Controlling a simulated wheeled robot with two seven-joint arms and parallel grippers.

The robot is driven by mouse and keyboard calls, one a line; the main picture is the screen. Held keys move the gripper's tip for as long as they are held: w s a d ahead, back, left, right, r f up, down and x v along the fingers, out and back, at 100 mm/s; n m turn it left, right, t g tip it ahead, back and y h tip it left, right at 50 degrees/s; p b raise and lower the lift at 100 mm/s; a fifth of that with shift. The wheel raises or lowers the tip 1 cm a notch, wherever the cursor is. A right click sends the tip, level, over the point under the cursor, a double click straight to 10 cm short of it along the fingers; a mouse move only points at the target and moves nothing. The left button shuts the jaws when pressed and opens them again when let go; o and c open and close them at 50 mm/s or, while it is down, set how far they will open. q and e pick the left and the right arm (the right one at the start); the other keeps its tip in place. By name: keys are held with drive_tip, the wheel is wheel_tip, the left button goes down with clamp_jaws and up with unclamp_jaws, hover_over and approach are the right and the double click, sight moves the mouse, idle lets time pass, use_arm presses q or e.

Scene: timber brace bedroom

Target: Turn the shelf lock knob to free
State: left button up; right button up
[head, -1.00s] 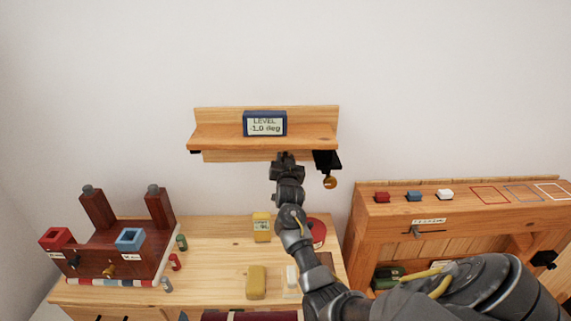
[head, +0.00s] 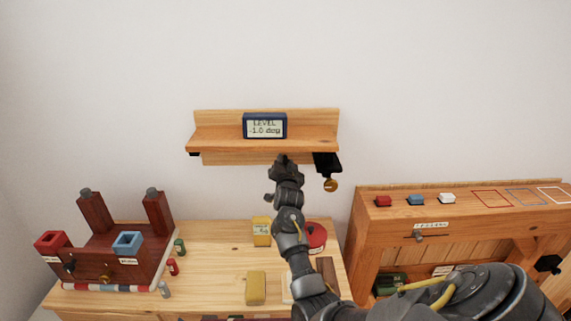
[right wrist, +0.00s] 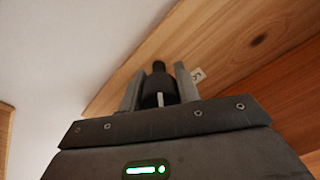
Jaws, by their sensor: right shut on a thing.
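The wooden shelf (head: 262,142) is on the wall in the head view, and its underside (right wrist: 215,50) fills the upper right of the right wrist view. The dark lock knob (right wrist: 158,92), with a white line on it, sits between the two fingers of my right gripper (right wrist: 160,76), which is shut on it. A small white label (right wrist: 198,75) is beside the right finger; its text cannot be read. In the head view my right gripper (head: 281,160) is at the shelf's lower edge and hides the knob. My left gripper is not in view.
A level display (head: 265,126) on the shelf reads -1.0 deg. A black bracket (head: 326,163) with a brass knob (head: 330,185) hangs at the shelf's right end. Below stand a bench (head: 215,260), a dark red rack (head: 105,247) and a wooden cabinet (head: 390,213).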

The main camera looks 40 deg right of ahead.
drive_tip(key=o, duration=1)
drive_tip(key=shift+a, duration=0.1)
drive_tip(key=shift+b+v, duration=1.35)
drive_tip(key=shift+v, duration=4.05)
